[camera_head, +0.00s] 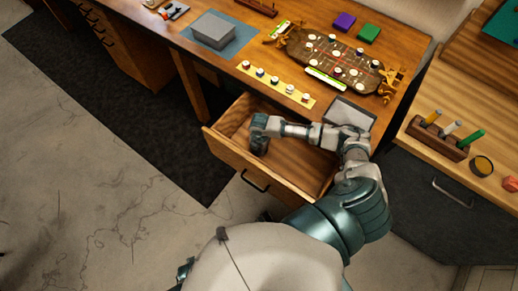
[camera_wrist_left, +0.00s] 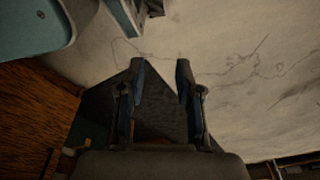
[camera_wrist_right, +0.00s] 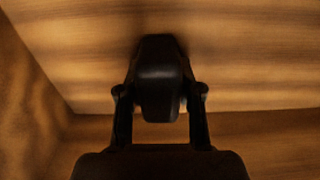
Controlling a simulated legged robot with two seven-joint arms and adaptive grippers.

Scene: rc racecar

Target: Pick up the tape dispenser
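The tape dispenser seems to be the black object (camera_wrist_right: 158,85) in the right wrist view. It fills the space between the two fingers of my right gripper (camera_wrist_right: 158,68), against the wooden drawer floor. In the head view a dark object (camera_head: 259,145) shows below my right gripper (camera_head: 261,132), inside the open drawer. The fingers are on both sides of it; whether they press on it is too dark to tell. My left gripper (camera_wrist_left: 160,72) is open and empty over the floor in the left wrist view. It is hard to make out in the head view.
The open drawer (camera_head: 228,158) has wooden walls around my right gripper. The desk above holds a game board (camera_head: 330,62), a strip with several round pieces (camera_head: 275,82) and a grey box (camera_head: 213,30). A side table with a pen holder (camera_head: 437,138) stands at the right.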

